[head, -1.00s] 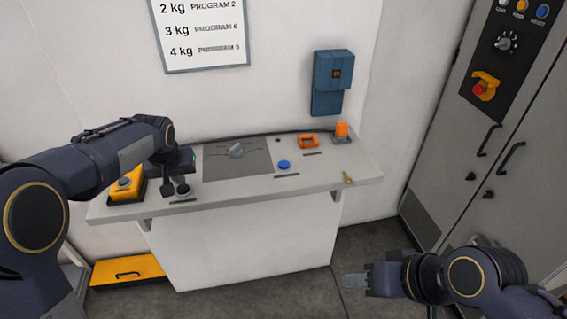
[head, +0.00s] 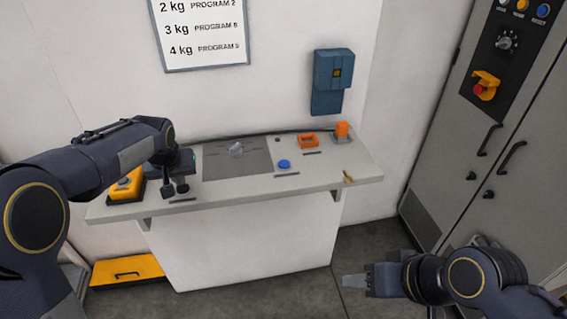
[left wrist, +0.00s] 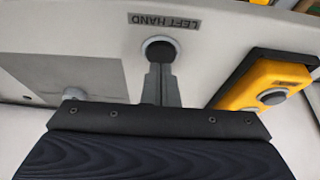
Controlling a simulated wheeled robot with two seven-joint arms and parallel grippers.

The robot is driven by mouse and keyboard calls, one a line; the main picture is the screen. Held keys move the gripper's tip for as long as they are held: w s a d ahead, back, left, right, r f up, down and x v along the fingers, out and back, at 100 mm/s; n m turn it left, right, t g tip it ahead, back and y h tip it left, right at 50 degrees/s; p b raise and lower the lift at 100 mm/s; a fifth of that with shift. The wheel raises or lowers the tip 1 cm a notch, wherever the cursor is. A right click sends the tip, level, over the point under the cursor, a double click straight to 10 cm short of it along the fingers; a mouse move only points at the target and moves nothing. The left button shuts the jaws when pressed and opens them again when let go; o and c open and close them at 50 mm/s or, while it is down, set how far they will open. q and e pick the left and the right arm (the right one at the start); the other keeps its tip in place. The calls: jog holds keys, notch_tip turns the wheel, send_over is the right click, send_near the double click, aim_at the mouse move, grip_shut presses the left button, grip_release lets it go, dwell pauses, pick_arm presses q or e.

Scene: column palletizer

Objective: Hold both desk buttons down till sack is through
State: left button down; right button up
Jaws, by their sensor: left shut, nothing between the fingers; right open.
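The desk (head: 240,190) has a black round button (head: 183,188) near its left front, above a dark label. In the left wrist view the black button (left wrist: 160,46) sits beside a plate reading LEFT HAND. My left gripper (head: 168,189) is shut and empty beside it; in the left wrist view its fingertips (left wrist: 156,68) overlap the button's near edge. I cannot tell whether they press it. A blue button (head: 284,164) stands uncovered right of the desk's middle. My right gripper (head: 352,281) is open and empty, low in front of the desk's right side. No sack is in view.
A yellow box with a button (head: 126,186) stands at the desk's left end. A knob (head: 236,149) sits on the grey panel. An orange frame (head: 308,140) and orange block (head: 342,130) stand at the back right. A grey cabinet (head: 480,150) stands right.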

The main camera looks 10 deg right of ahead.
jog(key=shift+f, duration=0.3)
jog(key=shift+r, duration=0.3)
dwell(0.4)
